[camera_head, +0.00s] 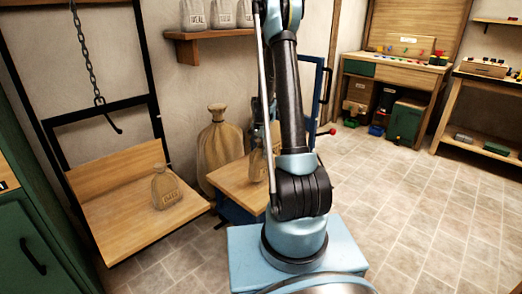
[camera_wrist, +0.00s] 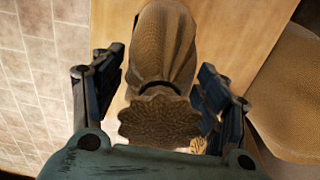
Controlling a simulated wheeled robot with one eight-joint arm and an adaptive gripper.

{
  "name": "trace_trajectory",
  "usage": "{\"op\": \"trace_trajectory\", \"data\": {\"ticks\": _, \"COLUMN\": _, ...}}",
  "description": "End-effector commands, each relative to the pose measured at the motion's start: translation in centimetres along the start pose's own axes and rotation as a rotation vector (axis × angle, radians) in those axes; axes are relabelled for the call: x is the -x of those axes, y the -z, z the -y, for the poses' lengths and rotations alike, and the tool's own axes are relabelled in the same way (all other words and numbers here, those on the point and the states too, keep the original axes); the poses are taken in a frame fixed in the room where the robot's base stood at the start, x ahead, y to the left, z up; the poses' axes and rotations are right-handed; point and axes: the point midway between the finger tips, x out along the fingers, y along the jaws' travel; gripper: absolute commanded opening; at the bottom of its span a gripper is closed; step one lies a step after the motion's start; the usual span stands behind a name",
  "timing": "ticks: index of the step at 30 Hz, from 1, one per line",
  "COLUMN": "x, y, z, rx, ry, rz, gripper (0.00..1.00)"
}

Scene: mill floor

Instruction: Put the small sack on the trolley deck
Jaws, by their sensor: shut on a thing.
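A small tan sack (camera_wrist: 162,45) fills the middle of the wrist view, its tied neck and frilled top towards me. My gripper (camera_wrist: 158,88) is shut on it, a finger on each side of the neck. In the head view, the held sack (camera_head: 257,163) shows partly, left of my arm, at the trolley's wooden deck (camera_head: 232,184). Wood lies behind the sack in the wrist view. Whether the sack's base touches the deck I cannot tell.
Another small sack (camera_head: 166,188) stands on a wooden platform (camera_head: 125,222) under a chain hook. A large sack (camera_head: 220,145) stands behind the trolley. A shelf (camera_head: 205,37) with several pale sacks is above. The tiled floor (camera_head: 400,200) to the right is clear.

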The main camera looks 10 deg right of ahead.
Motion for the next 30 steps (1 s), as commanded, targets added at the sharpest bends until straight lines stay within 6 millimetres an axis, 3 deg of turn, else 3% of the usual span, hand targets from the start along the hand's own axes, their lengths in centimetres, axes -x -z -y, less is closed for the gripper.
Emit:
{"op": "trace_trajectory", "data": {"ticks": 12, "x": -3.7, "y": 0.0, "z": 0.0, "rx": 0.0, "ry": 0.0, "rz": 0.0, "gripper": 0.01}}
{"op": "trace_trajectory", "data": {"ticks": 24, "x": -4.1, "y": 0.0, "z": -0.1, "rx": 0.0, "ry": 0.0, "rz": 0.0, "gripper": 0.01}}
{"op": "trace_trajectory", "data": {"ticks": 25, "x": -4.2, "y": 0.0, "z": 0.0, "rx": 0.0, "ry": 0.0, "rz": 0.0, "gripper": 0.7}}
{"op": "trace_trajectory", "data": {"ticks": 27, "x": -4.1, "y": 0.0, "z": -0.1, "rx": 0.0, "ry": 0.0, "rz": 0.0, "gripper": 0.86}}
{"op": "trace_trajectory", "data": {"ticks": 30, "x": -4.1, "y": 0.0, "z": -0.1, "rx": 0.0, "ry": 0.0, "rz": 0.0, "gripper": 0.88}}
